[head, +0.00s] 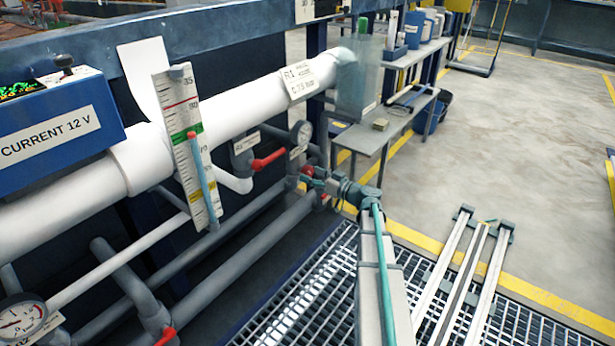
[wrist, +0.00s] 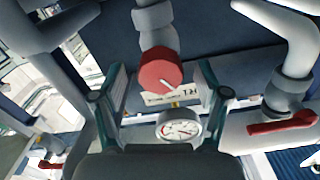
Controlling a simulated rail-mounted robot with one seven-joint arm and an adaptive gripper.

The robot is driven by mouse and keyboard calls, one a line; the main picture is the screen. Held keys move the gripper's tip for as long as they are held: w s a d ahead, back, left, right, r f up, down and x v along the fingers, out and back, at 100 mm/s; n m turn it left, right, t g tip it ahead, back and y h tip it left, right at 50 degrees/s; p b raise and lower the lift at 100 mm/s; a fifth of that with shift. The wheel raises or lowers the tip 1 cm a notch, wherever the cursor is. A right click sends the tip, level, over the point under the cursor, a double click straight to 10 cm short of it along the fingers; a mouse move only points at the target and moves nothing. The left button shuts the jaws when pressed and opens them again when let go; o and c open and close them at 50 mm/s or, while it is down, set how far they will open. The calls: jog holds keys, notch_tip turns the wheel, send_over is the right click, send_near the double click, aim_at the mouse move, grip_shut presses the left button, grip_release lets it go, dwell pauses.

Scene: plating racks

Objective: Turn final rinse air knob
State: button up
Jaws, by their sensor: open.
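A round red knob (wrist: 162,72) with a white pointer line sits on a grey pipe end in the wrist view. My gripper (wrist: 163,82) is open, with one teal-and-grey finger on each side of the knob and visible gaps between. I cannot tell how deep the fingers reach around it. In the head view my gripper (head: 318,181) is small, at the pipework beside a red part (head: 307,171) that looks like this knob. A label partly shows behind the knob; its text is too small to read fully.
A dial gauge (wrist: 180,126) is close to the fingers in the wrist view. A red lever valve (wrist: 282,124) is on the right pipe. In the head view, another red lever (head: 268,160) and grey pipes crowd the left; open grating (head: 290,290) lies below.

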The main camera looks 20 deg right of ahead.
jog(key=shift+x, duration=1.05)
jog(key=c, duration=1.2)
jog(key=shift+o, duration=0.2)
jog(key=shift+m, duration=1.4)
jog(key=o, duration=1.2)
jog(key=shift+c, duration=0.2)
jog(key=shift+s, duration=0.1)
jog(key=v, duration=1.2)
